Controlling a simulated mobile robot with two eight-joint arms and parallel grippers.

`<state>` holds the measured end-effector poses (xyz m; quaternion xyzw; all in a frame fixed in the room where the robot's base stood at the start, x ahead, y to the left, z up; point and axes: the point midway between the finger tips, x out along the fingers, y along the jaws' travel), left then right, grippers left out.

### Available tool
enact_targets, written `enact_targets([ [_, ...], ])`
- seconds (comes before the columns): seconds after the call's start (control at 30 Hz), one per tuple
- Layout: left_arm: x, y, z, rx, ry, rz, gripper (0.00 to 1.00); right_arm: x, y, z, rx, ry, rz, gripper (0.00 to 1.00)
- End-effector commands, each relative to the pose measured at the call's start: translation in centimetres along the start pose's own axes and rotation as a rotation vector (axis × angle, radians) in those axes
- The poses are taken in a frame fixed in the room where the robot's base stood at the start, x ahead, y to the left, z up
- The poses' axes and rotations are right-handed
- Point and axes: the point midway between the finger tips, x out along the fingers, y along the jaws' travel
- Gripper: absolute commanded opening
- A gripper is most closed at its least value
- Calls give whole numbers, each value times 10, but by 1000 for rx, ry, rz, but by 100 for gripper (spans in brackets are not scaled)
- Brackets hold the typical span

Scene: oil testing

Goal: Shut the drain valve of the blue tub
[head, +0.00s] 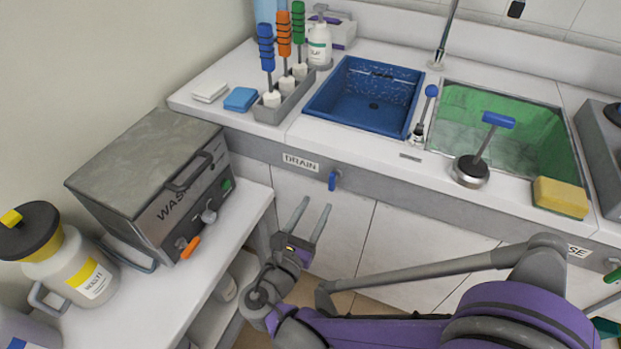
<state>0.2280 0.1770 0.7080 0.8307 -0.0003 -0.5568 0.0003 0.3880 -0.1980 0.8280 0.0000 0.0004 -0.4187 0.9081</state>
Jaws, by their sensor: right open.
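The blue tub (353,107) is set into the white counter at the upper middle, with a dark drain hole in its floor. Below its front edge, on the grey counter front, is a small blue valve handle (332,181), pointing down, beside a label reading DRAIN (300,162). My right gripper (311,205) is open and empty, in front of the cabinet, below and a little left of the valve handle. Its two fingers point up toward the counter front and appear apart from the handle. My left gripper is not in view.
A grey washer box (140,165) and a white jug (75,270) stand on the side bench at left. A green-lined basin (500,125) lies right of the tub, with a blue-handled tool (470,170) and yellow sponge (560,198) at its front edge. White cabinet doors are below.

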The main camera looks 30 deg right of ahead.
Motion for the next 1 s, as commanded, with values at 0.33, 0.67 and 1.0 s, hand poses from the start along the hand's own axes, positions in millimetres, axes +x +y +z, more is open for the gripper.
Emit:
enact_targets([
  [0.33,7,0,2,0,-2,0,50,56,-2,0,-4,-3,-6,50],
  [0.67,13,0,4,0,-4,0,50,101,-1,0,-1,-2,-2,50],
  [1.0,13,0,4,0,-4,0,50,106,0,1,-1,-1,0,50],
])
